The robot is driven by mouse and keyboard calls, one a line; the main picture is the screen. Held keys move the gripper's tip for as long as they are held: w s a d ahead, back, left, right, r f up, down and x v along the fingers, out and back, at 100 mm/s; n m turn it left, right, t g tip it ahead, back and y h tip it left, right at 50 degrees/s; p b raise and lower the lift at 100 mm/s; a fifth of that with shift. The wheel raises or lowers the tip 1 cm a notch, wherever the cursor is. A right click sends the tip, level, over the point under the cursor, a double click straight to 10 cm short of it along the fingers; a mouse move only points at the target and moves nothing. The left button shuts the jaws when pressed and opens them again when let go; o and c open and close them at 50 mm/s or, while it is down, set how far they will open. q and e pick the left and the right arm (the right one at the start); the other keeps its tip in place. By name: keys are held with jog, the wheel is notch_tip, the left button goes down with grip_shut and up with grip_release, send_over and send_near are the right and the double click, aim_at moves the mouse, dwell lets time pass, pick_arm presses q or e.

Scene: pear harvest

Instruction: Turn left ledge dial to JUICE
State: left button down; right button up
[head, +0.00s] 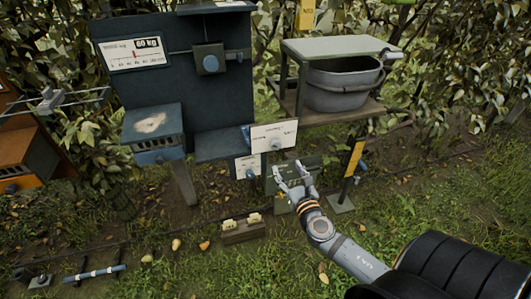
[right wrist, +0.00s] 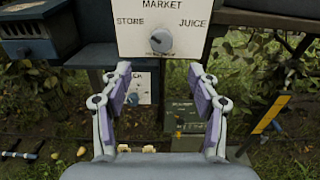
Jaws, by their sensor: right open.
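A white dial panel (head: 286,129) stands at the ledge's right end in the head view. In the right wrist view the panel (right wrist: 133,38) reads STORE on the left, MARKET at the top and JUICE on the right. Its round grey knob (right wrist: 160,40) has a dark mark toward its upper left, the STORE side. A second, lower panel with a blue-grey knob (right wrist: 133,99) is partly hidden behind a finger. My right gripper (right wrist: 160,72) is open and empty, just below and in front of the upper knob, not touching it. It also shows in the head view (head: 287,170). My left gripper is out of view.
A dark blue scale stand (head: 180,85) rises behind on the left. A grey bucket (head: 340,92) sits on a stand at the right. A green box (right wrist: 190,122) is low behind my gripper. A wooden tray (head: 243,233) lies on the grass.

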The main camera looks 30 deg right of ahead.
aim_at(277, 147)
jog(key=p+x, duration=0.2)
jog(key=x, duration=0.8)
jog(key=shift+s+d, duration=0.1)
jog(key=shift+d, duration=0.1)
jog(key=shift+w+d+f, duration=0.1)
jog(key=shift+w, duration=0.2)
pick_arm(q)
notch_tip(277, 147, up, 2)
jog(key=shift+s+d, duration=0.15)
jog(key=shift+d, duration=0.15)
pick_arm(e)
jog(key=c, duration=1.2)
